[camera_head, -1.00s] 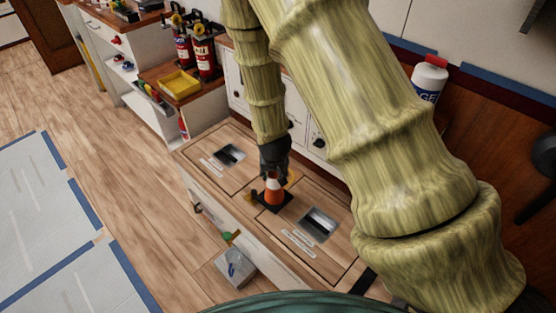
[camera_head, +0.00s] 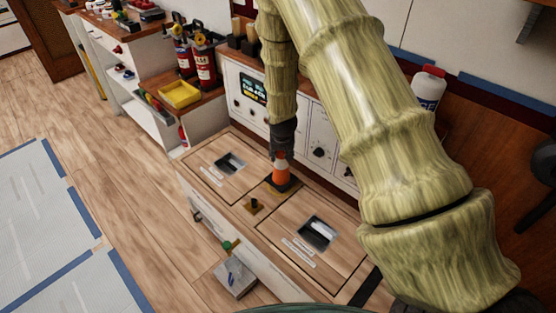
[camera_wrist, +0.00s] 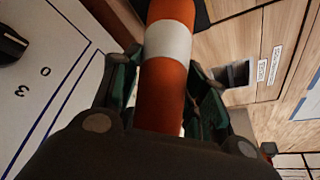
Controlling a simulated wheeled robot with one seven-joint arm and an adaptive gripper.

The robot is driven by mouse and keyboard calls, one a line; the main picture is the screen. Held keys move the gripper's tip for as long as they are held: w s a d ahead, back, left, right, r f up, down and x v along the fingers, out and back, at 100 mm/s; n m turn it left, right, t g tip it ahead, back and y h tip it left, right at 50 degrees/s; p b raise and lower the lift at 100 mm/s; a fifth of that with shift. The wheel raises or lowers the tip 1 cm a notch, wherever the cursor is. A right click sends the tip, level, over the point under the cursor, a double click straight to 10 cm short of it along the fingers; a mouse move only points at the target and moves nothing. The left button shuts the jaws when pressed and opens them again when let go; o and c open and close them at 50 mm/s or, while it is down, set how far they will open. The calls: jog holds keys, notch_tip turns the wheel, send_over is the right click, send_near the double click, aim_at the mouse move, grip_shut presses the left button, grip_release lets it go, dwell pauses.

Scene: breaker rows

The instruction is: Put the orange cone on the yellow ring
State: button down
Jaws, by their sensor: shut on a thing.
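The orange cone (camera_head: 281,172), with a white band and a dark square base, is upright in my gripper (camera_head: 282,151) over the back middle of the wooden bench top. In the wrist view the cone (camera_wrist: 168,45) runs between the two dark green fingers of my gripper (camera_wrist: 163,75), which are shut on it. I cannot make out the yellow ring clearly; the cone and its base cover the spot beneath. I cannot tell whether the base touches the bench top.
A small dark knob on a yellowish plate (camera_head: 253,205) stands in front of the cone. Recessed panels (camera_head: 317,232) lie on either side. A white panel with dials (camera_head: 320,140) rises close behind. A yellow tray (camera_head: 180,94) and fire extinguishers (camera_head: 204,67) are at the back left.

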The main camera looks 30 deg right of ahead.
jog(key=shift+f, duration=1.6)
jog(key=c, duration=0.8)
grip_release()
jog(key=v, duration=1.2)
